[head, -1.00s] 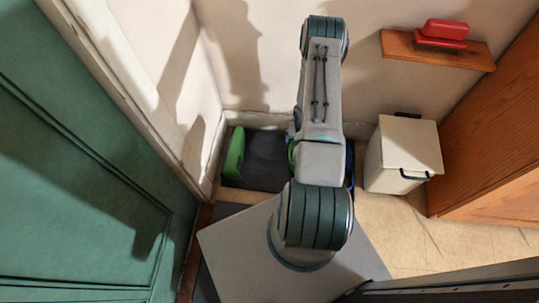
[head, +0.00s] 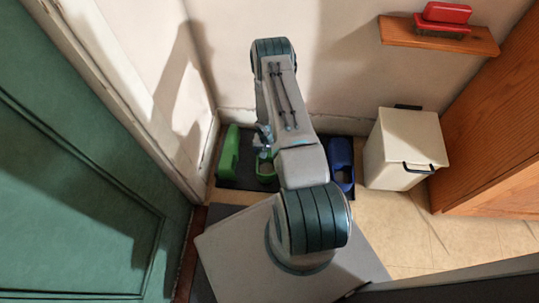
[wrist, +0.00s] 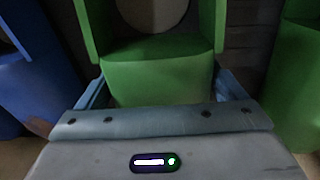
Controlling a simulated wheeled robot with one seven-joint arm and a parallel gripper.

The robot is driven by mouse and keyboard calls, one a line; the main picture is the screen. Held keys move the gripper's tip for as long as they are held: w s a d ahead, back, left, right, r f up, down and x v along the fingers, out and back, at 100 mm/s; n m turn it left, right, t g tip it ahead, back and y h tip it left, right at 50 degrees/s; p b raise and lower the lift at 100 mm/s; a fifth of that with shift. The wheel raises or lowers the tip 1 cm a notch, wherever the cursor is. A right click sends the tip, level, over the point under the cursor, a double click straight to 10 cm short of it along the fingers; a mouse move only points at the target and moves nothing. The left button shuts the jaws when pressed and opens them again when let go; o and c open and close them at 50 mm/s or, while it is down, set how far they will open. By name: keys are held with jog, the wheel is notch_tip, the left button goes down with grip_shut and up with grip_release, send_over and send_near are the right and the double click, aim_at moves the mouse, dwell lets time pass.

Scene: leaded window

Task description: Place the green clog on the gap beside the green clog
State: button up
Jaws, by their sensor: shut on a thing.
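One green clog (head: 229,150) stands at the left end of the dark mat (head: 243,184), beside the wall. My gripper (head: 264,146) is shut on the other green clog (head: 266,172), just right of the first, with a narrow strip of mat between them. In the wrist view the held clog (wrist: 155,72) fills the middle between my fingers. The standing green clog (wrist: 297,75) is at the right edge there. Blue footwear (head: 341,158) stands at the mat's right, and it shows at the left of the wrist view (wrist: 32,92). I cannot tell if the held clog touches the mat.
A white bin (head: 405,150) with a dark handle stands right of the mat. A wooden shelf (head: 470,42) with a red-topped brush (head: 443,19) is on the back wall. A green door (head: 75,190) is at the left. Wood furniture (head: 505,130) stands at the right.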

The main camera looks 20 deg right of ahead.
jog(key=shift+f, duration=0.75)
jog(key=shift+f, duration=0.15)
jog(key=o, duration=1)
jog(key=shift+c, duration=0.2)
